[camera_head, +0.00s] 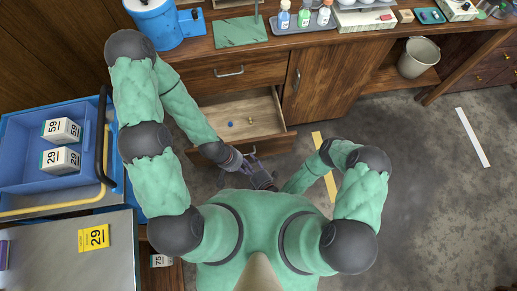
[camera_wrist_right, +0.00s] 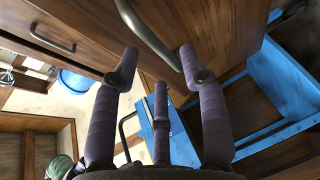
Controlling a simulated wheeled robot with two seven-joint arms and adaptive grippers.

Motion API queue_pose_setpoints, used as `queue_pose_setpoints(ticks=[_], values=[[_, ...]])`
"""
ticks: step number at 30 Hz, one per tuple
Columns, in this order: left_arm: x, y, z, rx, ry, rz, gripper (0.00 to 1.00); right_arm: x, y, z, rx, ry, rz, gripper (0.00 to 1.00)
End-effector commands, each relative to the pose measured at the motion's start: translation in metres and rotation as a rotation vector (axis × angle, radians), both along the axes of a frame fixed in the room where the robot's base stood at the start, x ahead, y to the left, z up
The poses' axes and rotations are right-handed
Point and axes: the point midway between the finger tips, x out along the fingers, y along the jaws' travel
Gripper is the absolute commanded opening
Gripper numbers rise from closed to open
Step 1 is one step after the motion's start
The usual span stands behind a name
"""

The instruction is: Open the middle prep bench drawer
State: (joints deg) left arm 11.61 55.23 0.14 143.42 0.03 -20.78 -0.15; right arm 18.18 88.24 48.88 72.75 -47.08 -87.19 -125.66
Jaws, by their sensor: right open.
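The middle drawer (camera_head: 240,117) of the prep bench stands pulled out in the head view. Its pale interior shows a small blue item and a small brass-coloured item. The top drawer (camera_head: 205,77) above it is closed. My left gripper (camera_head: 262,178) is in front of the open drawer; its fingers are too small to read. My right gripper (camera_wrist_right: 160,68) is open and empty in the right wrist view. A metal bar handle (camera_wrist_right: 148,38) on a wooden front lies near its fingertips, apparently not gripped. I cannot make out my right gripper in the head view.
A blue cart (camera_head: 85,115) with labelled boxes stands at the left, beside a grey table (camera_head: 60,255). The bench top holds a blue barrel (camera_head: 155,22) and a bottle tray (camera_head: 303,27). A bucket (camera_head: 418,57) sits at the right. Floor at the right is clear.

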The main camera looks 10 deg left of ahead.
Motion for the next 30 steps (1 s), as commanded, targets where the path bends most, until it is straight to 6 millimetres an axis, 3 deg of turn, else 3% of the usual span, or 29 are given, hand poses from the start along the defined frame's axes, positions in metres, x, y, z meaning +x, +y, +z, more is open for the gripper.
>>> queue_pose_setpoints(ticks=[30], values=[[0.000,0.000,0.000,0.000,0.000,0.000,0.40,-0.064,-0.054,0.014,0.000,0.004,-0.003,0.44]])
